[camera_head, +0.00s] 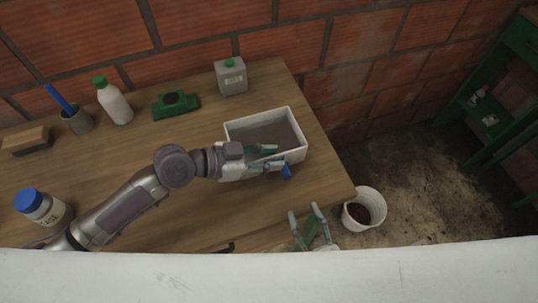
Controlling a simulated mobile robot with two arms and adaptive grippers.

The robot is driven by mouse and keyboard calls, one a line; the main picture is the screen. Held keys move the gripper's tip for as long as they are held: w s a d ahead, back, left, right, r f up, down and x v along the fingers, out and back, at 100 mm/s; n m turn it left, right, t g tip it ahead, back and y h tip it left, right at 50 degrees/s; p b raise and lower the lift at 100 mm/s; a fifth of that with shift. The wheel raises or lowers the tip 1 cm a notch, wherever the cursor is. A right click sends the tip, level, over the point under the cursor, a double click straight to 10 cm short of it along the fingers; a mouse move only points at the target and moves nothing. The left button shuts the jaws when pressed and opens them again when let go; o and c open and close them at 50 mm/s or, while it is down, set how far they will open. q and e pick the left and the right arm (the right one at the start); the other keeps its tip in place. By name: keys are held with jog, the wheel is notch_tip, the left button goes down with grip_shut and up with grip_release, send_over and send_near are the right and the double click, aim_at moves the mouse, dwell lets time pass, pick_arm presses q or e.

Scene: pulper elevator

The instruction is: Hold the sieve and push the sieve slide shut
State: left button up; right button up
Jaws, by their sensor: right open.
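The sieve seems to be the white open box (298,126) with a grey inside, on the right end of the table. A small blue knob (287,172), perhaps the slide's handle, shows at its near side; the rest of the slide is hidden. My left gripper (268,157) is at the box's near wall, one finger over the inside and one outside. I cannot tell whether it is shut on the wall. My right gripper (306,219) is open, lower in the picture beyond the table's front edge, apart from the box. A green piece shows between its fingers; I cannot tell what it is.
A white bucket (376,202) with dark contents stands on the floor at right. On the wooden table (215,212) are a grey can (231,78), a green device (176,103), a white bottle (116,104), a cup (77,121), a brush (26,141) and a blue-lidded jar (42,209).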

pick_arm(q)
grip_shut()
dwell(1.2)
